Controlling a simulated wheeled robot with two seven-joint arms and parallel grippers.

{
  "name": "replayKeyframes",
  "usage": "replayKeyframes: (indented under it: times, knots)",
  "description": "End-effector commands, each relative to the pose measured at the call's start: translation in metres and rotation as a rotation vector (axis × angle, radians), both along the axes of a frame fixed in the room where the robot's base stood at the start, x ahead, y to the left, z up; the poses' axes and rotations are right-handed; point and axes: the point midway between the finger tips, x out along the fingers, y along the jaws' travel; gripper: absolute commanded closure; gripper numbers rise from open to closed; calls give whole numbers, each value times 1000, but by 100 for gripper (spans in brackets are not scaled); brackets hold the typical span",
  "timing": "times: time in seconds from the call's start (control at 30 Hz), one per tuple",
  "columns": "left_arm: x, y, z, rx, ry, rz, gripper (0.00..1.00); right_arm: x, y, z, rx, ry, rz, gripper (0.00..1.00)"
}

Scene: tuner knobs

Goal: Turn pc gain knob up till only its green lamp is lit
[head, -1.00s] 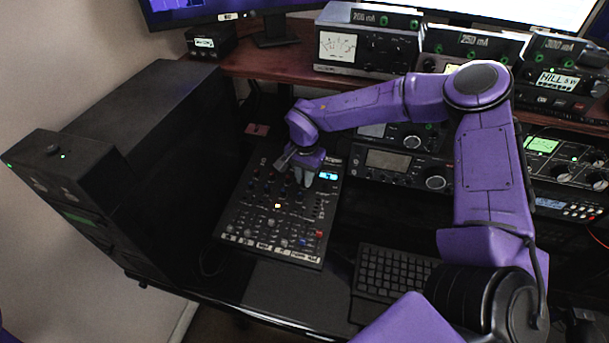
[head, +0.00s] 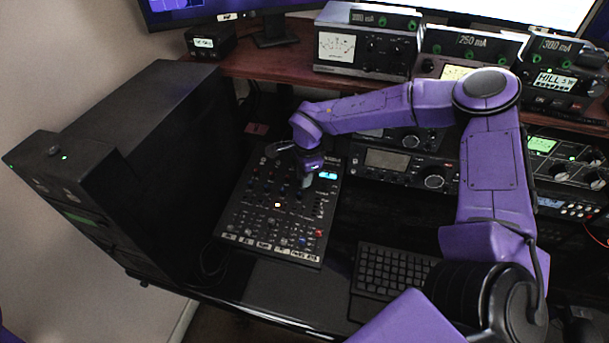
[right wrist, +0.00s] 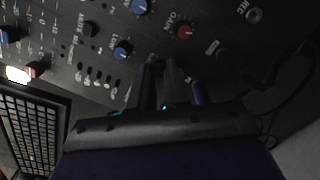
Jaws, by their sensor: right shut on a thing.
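The mixer panel (head: 262,215) lies on the desk with rows of small knobs. A red knob marked GAIN (right wrist: 185,31) and a blue knob marked LOW (right wrist: 122,49) stand clear of the fingers. I cannot make out the pc gain label or a green lamp beside the gripped knob. My left gripper is not in view.
A bright lit button (head: 277,205) shows on the panel. A keyboard (head: 390,275) lies to the right, a black tower case (head: 150,130) stands to the left. Radio units (head: 410,170) and a meter box (head: 365,45) stand behind.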

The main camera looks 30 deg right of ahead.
Motion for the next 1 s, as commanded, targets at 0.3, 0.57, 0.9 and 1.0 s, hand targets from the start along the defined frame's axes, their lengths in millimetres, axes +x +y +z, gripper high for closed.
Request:
replayKeyframes:
  times: [0.3, 0.57, 0.9, 1.0]
  knots:
    - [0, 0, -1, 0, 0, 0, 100, -5, 1, -6, 3, 13, -32, 100]
    - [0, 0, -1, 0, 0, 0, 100, -5, 1, -6, 3, 15, -31, 100]
    - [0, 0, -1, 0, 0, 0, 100, -2, 0, -2, 3, 5, -31, 57]
    - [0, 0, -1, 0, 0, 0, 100, -2, 0, 8, 2, 2, -30, 57]
